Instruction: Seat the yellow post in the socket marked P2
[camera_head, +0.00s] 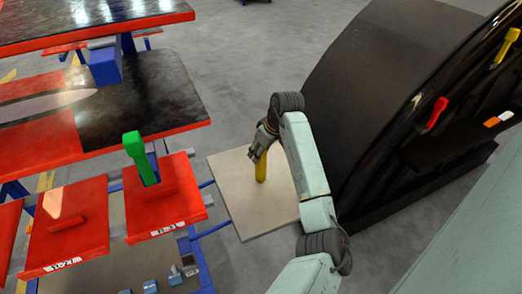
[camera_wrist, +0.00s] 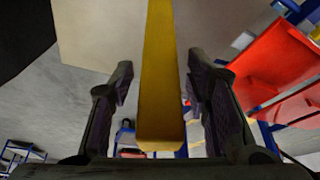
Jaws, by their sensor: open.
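The yellow post (camera_head: 261,170) stands upright on a square beige board in the head view. My gripper (camera_head: 262,142) is at its upper end. In the wrist view the yellow post (camera_wrist: 160,60) runs between the two dark fingers of my gripper (camera_wrist: 160,85). The fingers are open, with a gap on each side of the post. Two red panels with white labels lie at the left. One (camera_head: 165,205) has a green post (camera_head: 141,158) standing upright in it; the other (camera_head: 65,245) has a raised red block. The small label writing is too blurred to read as P2.
The beige board (camera_head: 240,205) lies right of the red panels. A large black curved shell (camera_head: 370,90) stands close to my arm on the right, with a red handled piece (camera_head: 436,112) and another yellow piece (camera_head: 506,45). Red-edged tables (camera_head: 150,100) fill the upper left.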

